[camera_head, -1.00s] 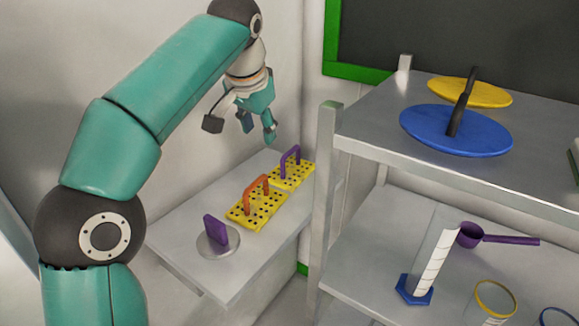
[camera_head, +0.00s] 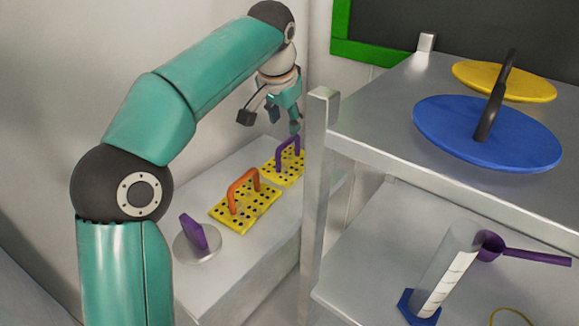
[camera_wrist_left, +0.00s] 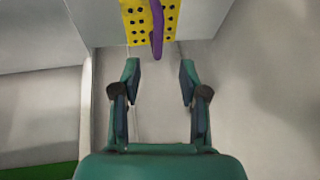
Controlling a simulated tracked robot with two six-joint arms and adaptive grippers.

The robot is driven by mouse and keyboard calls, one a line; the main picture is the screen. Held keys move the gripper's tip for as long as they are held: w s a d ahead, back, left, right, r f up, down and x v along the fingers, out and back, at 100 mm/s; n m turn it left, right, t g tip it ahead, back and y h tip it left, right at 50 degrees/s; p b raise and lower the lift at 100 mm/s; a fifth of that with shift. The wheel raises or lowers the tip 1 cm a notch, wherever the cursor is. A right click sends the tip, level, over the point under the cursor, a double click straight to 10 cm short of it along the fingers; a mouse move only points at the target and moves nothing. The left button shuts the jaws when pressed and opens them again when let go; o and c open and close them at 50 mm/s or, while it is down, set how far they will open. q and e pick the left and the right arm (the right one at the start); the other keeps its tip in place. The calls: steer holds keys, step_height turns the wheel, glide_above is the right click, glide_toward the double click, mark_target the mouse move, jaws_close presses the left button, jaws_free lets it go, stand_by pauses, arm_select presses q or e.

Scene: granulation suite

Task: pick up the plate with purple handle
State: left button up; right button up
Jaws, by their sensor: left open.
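The yellow perforated plate (camera_head: 270,172) with an upright purple handle (camera_head: 288,147) lies at the far end of a light grey bench. My open, empty left gripper (camera_head: 270,121) is above it, with its fingers pointing down. In the left wrist view, the purple handle (camera_wrist_left: 157,30) and part of the yellow plate (camera_wrist_left: 136,22) show at the top, beyond the open fingertips (camera_wrist_left: 160,72). The handle is roughly in line with the gap and is not gripped. My right gripper is in neither view.
A yellow plate with an orange handle (camera_head: 244,210) lies nearer on the bench (camera_head: 240,275), then a grey disc with a purple grip (camera_head: 194,232). A shelf post (camera_head: 318,190) stands close right of the plates. The shelf holds blue (camera_head: 455,130) and yellow (camera_head: 530,85) discs.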

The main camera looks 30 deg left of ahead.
mark_target(288, 140)
arm_select(q)
steer(key=x, duration=0.3)
steer(key=shift+a+f, duration=0.1)
steer(key=shift+f, duration=0.3)
steer(key=shift+b+x, duration=0.85)
steer(key=shift+x, duration=1.9)
jaws_close()
steer(key=shift+r, duration=0.1)
